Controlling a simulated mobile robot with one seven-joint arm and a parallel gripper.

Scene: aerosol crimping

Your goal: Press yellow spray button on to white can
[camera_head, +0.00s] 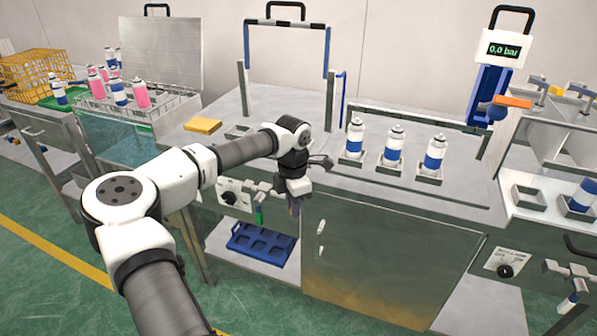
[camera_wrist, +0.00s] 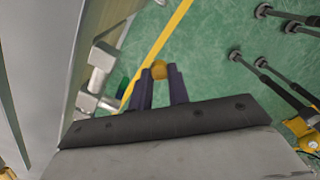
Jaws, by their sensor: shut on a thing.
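My gripper (camera_head: 294,207) hangs fingers-down in front of the bench's front edge in the head view. In the wrist view its two purple fingers (camera_wrist: 160,78) are shut on a small round yellow piece, the yellow spray button (camera_wrist: 159,69). The button cannot be made out in the head view. Three white cans with blue bands stand upright in square holders on the bench: the left one (camera_head: 355,138), the middle one (camera_head: 393,146) and the right one (camera_head: 434,155). They are to the right of my gripper and apart from it.
A yellow block (camera_head: 203,125) lies on the bench to the left. A metal frame (camera_head: 287,25) rises behind. A pressure display (camera_head: 503,50) reads 0.0 bar. A blue tray (camera_head: 262,243) lies on the lower shelf. Green floor shows in front.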

